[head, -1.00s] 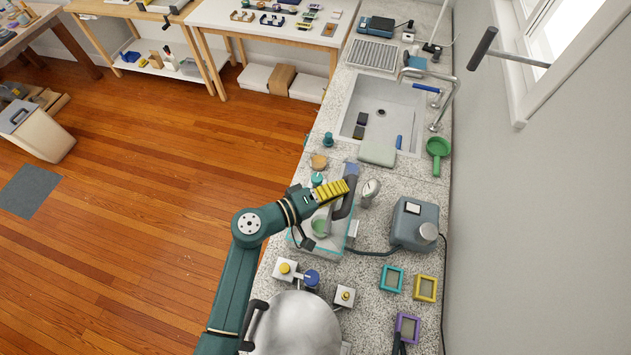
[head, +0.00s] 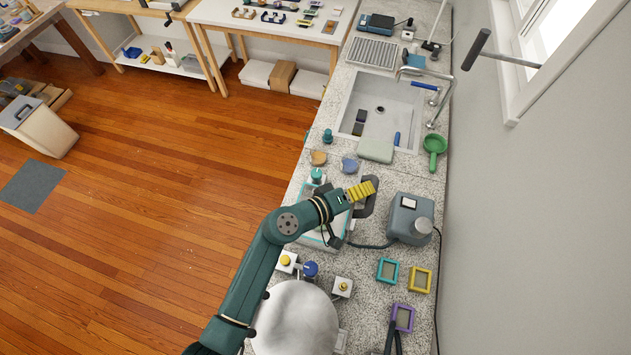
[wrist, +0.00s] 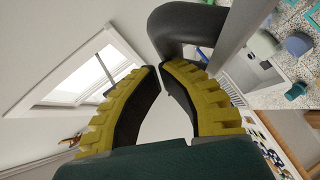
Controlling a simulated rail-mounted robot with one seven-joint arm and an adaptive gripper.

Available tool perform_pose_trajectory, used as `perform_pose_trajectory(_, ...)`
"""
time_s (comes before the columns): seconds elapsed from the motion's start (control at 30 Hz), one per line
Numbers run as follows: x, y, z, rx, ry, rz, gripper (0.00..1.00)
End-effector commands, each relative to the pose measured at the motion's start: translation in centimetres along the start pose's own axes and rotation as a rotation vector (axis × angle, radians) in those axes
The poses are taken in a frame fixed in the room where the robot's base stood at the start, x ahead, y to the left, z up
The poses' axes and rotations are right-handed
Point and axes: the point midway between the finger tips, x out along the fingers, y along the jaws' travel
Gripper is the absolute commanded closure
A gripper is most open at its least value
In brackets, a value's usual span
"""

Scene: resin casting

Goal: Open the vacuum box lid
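The vacuum box (head: 306,208) stands on the speckled counter with a teal rim. My arm hides much of it. The lid's dark looped handle (head: 371,198) is to the right of the box in the head view. In the wrist view the handle (wrist: 187,20) is just beyond my fingertips, and a grey slab edge (wrist: 240,38), seemingly the lid, runs from it, tilted. My gripper (head: 374,185) has yellow ribbed fingers. In the wrist view its tips (wrist: 160,68) nearly meet with nothing between them. The right finger lies by the handle; I cannot tell whether they touch.
A grey pump (head: 411,220) with a hose is right of the box. Small colored frames (head: 388,271) lie in front of it. A domed metal vessel (head: 296,318) stands nearer me. A blue cup (head: 349,165) and the sink (head: 382,100) are behind.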

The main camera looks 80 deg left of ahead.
Motion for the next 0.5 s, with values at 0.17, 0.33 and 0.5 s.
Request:
perform_pose_trajectory(0.17, -0.4, 0.2, -0.5, 0.000, 0.001, 0.001, 1.00)
perform_pose_trajectory(0.33, -2.6, 1.0, -2.3, 0.003, -0.009, 0.004, 1.00)
perform_pose_trajectory(0.5, -7.1, 0.7, -2.2, 0.003, -0.010, 0.003, 1.00)
